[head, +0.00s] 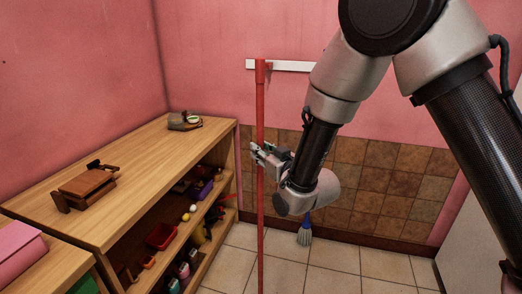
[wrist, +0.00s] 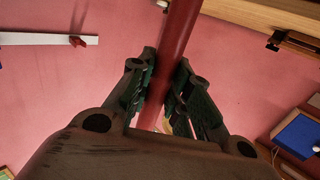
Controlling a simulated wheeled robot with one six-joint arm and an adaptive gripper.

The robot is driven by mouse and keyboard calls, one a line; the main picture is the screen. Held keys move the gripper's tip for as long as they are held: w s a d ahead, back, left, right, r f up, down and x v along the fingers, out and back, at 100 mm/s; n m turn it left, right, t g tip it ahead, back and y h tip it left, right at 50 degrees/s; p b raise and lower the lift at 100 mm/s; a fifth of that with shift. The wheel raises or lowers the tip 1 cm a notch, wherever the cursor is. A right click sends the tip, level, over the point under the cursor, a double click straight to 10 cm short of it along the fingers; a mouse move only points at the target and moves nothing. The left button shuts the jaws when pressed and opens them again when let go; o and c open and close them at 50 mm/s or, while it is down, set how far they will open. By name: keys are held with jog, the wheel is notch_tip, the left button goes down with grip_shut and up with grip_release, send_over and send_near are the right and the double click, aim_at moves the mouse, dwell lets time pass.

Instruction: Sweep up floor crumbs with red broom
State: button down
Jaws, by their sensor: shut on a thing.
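The red broom's long handle (head: 261,220) stands upright in the head view, and its lower end runs out of the bottom of the picture. My gripper (head: 262,156) is shut on the handle, partway down from its top. In the wrist view the red handle (wrist: 176,45) passes between the two fingers of my gripper (wrist: 163,88), which press on both sides. The broom's head is not in view. The tiled floor (head: 345,280) shows at the lower middle, and I can make out no crumbs on it.
A wooden shelf unit (head: 130,160) with several small items fills the left. A white wall rail (head: 291,66) is behind the handle. A blue-grey brush (head: 304,236) is near the back wall, partly hidden by my arm. Some floor right of the handle is clear.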

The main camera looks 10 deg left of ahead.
jog(key=s+a+f, duration=0.1)
jog(key=s+a, duration=0.2)
jog(key=s, duration=2.5)
jog(key=shift+s, duration=0.35)
dwell(0.9)
jog(key=shift+f, duration=0.1)
jog(key=w+d, duration=0.2)
jog(key=w, duration=1.4)
jog(key=w+d, duration=0.3)
jog(key=w, duration=1.3)
jog(key=shift+d+f, duration=0.3)
jog(key=shift+f, duration=0.1)
dwell(0.3)
